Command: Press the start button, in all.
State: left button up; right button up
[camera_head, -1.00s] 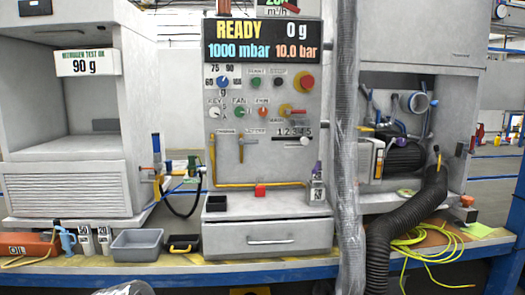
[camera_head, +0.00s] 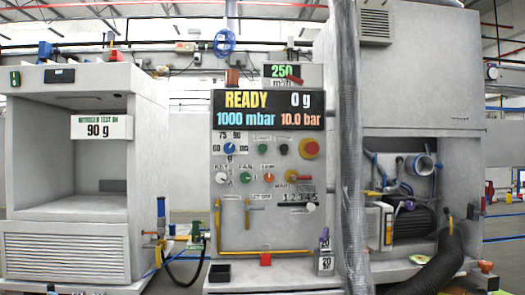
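The control panel (camera_head: 265,185) stands upright in the middle of the head view. Its display (camera_head: 267,110) reads READY, 0 g, 1000 mbar and 10.0 bar.
A blue knob (camera_head: 230,148) and a row of smaller knobs lie around the buttons. A grey translucent hose (camera_head: 349,150) hangs just right of the panel. A white cabinet marked 90 g (camera_head: 84,250) stands left. A machine bay with a black corrugated hose (camera_head: 440,266) is right.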

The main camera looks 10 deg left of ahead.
pick_arm(q)
grip_shut()
dwell(1.5)
